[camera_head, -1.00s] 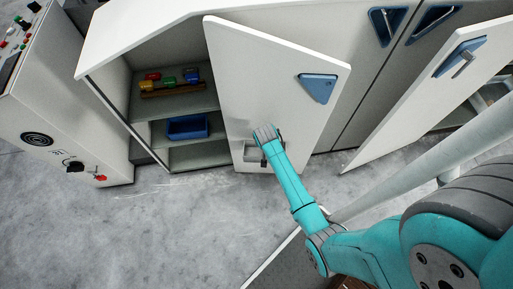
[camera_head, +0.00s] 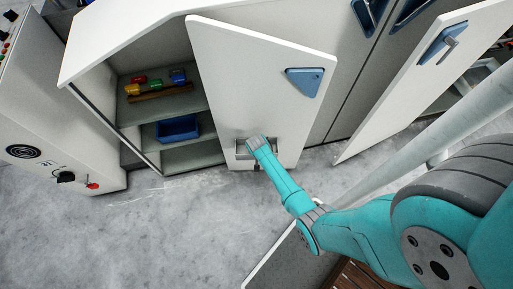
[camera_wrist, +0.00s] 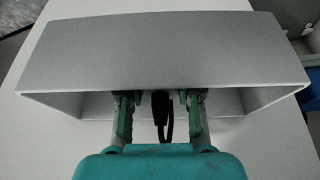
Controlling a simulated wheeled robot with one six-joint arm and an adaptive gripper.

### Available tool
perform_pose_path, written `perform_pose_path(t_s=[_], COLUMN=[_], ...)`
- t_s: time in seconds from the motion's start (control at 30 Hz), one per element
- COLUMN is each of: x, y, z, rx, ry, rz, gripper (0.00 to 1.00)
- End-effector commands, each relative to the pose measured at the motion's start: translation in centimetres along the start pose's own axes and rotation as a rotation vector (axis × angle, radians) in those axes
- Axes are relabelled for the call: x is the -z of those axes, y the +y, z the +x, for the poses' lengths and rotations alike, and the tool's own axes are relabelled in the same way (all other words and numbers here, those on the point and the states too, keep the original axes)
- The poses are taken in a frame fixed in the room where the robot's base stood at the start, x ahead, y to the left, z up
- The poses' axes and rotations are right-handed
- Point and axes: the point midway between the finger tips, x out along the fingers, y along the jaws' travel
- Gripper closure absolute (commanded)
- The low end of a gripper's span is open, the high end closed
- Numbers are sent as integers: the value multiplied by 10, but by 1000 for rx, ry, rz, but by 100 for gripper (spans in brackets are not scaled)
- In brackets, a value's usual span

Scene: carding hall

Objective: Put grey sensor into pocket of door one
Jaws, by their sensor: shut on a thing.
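Door one (camera_head: 235,75) is a white cabinet door standing open, with a blue triangular handle plate. Its light grey pocket (camera_wrist: 160,50) is a shallow open box fixed low on the door; the pocket also shows in the head view (camera_head: 240,150). My gripper (camera_wrist: 160,100) is at the pocket's mouth, its green-padded fingers reaching past the near edge of the broad wall. It is shut on the sensor, of which only a dark part with a black cable loop (camera_wrist: 167,125) shows between the fingers. The rest of the sensor and the fingertips are hidden.
Left of the door, an open cabinet has shelves with coloured parts (camera_head: 152,84) and a blue bin (camera_head: 178,128). A second open door (camera_head: 425,85) stands at right. A control box (camera_head: 60,130) is at far left. Grey floor is clear in front.

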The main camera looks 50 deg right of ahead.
Motion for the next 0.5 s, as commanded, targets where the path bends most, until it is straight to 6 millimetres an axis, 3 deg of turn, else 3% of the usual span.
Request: perform_pose_path(t_s=[0.23,0.27,0.33,0.5], x=[-1,-1,-1,-1], y=[0,0,0,0], z=[2,2,2,2], rx=[0,0,0,0], ry=[0,0,0,0], rz=[0,0,0,0], gripper=[100,61,43,40])
